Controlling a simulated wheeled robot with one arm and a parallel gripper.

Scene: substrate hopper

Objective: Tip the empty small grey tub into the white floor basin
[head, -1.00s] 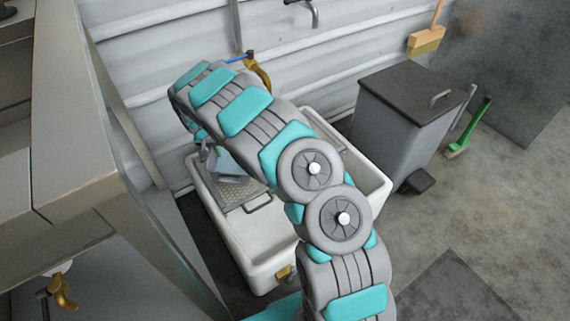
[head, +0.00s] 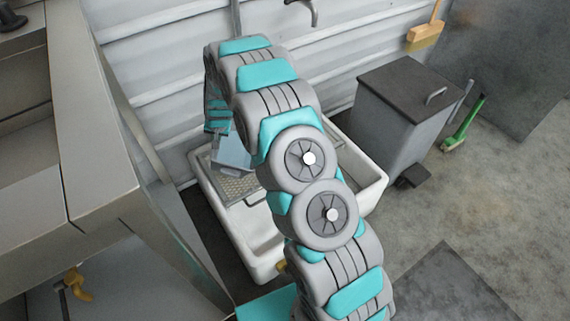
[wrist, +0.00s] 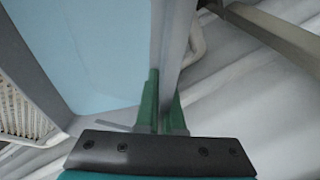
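The small grey tub (head: 232,153) shows blue-grey in the head view, partly hidden by my arm. It hangs above the far left part of the white floor basin (head: 374,192) and looks tilted. In the wrist view the tub (wrist: 90,50) fills the upper left, with a plain pale blue face and a grey wall edge. No contents show on the visible face. My gripper (wrist: 163,92) has its green fingers on either side of that wall and is shut on it. In the head view my arm hides the gripper and the middle of the basin.
A perforated grate (head: 236,190) lies across the basin's left end and also shows in the wrist view (wrist: 20,112). A steel bench (head: 100,190) stands close on the left. A grey pedal bin (head: 400,130) stands to the right. A ribbed wall (head: 160,60) rises behind the basin.

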